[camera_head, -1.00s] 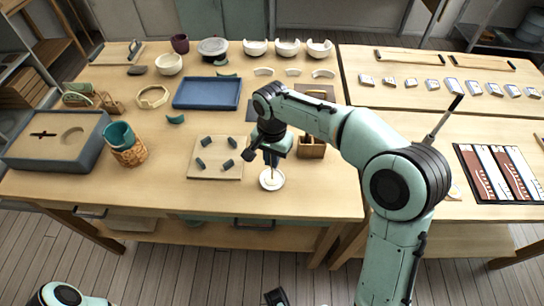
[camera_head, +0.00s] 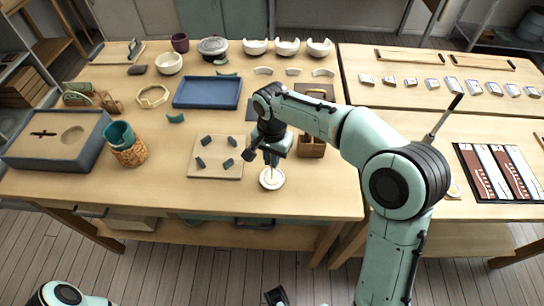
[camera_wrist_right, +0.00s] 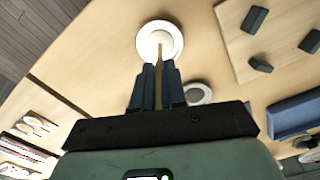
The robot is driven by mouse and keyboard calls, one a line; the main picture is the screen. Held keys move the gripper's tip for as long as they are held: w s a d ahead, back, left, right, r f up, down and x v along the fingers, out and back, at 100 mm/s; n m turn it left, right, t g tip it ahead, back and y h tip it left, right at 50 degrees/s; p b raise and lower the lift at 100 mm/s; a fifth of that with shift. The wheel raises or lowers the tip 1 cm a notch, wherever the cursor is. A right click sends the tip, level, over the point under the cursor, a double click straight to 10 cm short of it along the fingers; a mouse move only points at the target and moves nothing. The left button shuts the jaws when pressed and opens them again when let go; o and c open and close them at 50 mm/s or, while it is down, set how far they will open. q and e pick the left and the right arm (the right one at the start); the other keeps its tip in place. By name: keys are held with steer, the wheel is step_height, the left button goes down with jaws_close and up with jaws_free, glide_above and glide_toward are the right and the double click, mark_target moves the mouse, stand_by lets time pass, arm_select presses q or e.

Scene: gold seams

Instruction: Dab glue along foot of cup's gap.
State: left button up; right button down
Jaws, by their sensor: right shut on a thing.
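My right gripper (camera_head: 271,158) is shut on a thin light-brown stick (camera_wrist_right: 157,62). It points down over a small white round dish (camera_head: 265,184) near the table's front edge. In the right wrist view the stick's far end lies over the middle of the dish (camera_wrist_right: 142,36); I cannot tell whether it touches. A teal cup (camera_head: 118,133) sits tilted in a woven basket (camera_head: 130,155) at the left of the table, well away from this gripper. The cup's gap and foot cannot be made out. A dark piece at the bottom edge may be my left gripper (camera_head: 275,296), mostly cut off.
A pale board (camera_head: 216,171) with several dark blocks lies left of the dish. A wooden caddy (camera_head: 312,147) stands to its right. A blue tray (camera_head: 207,92) lies behind, and a grey box (camera_head: 58,145) stands far left. The front left tabletop is clear.

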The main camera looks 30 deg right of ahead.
stand_by(0.4)
steer(key=shift+r+p, duration=2.75)
steer(key=shift+r, duration=0.75)
arm_select(q)
step_height(320, 180, up, 6)
steer(key=w, duration=0.2)
steer(key=shift+w+f, duration=0.15)
